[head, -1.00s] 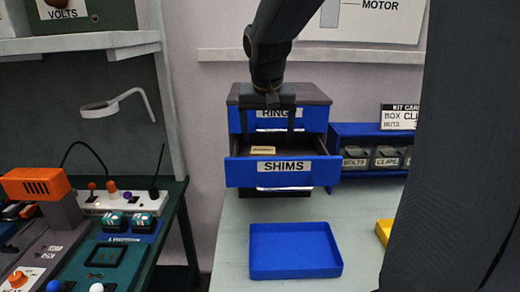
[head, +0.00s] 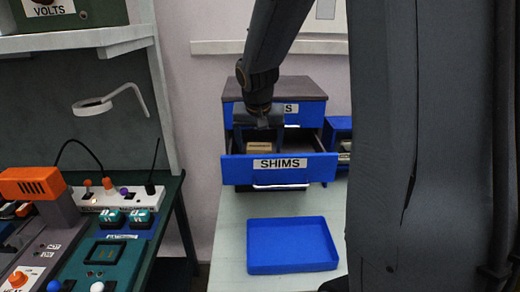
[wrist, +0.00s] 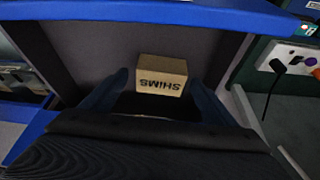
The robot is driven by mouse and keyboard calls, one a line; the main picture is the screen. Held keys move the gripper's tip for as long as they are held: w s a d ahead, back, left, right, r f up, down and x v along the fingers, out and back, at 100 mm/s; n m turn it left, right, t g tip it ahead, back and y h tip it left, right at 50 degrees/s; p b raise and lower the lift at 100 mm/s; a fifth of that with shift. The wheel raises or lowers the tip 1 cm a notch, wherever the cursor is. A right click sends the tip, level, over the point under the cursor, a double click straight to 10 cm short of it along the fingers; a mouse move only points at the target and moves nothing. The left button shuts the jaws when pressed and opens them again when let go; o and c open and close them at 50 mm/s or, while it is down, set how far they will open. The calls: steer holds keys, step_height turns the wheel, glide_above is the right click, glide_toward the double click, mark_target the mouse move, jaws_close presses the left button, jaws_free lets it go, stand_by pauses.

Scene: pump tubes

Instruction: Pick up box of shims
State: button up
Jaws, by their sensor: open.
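The box of shims (wrist: 162,75) is a small tan box lettered SHIMS. It lies inside the open blue drawer labelled SHIMS (head: 236,169); the box also shows in the head view (head: 259,147). My gripper (wrist: 160,82) is open and points down into the drawer. In the wrist view its two fingers stand left and right of the box, with a gap on each side. The lower part of the box and whether the fingers reach down along it cannot be told.
The drawer's front wall (wrist: 200,12) and side walls are close around my gripper. An upper drawer (head: 300,115) is closed above. A blue tray (head: 290,246) sits empty on the bench below. A green workbench with devices (head: 120,255) stands at left.

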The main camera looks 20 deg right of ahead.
steer(key=shift+f, duration=0.25)
steer(key=shift+w, duration=0.1)
steer(key=c, duration=1.2)
steer(key=shift+o, duration=0.2)
steer(key=shift+r, duration=0.1)
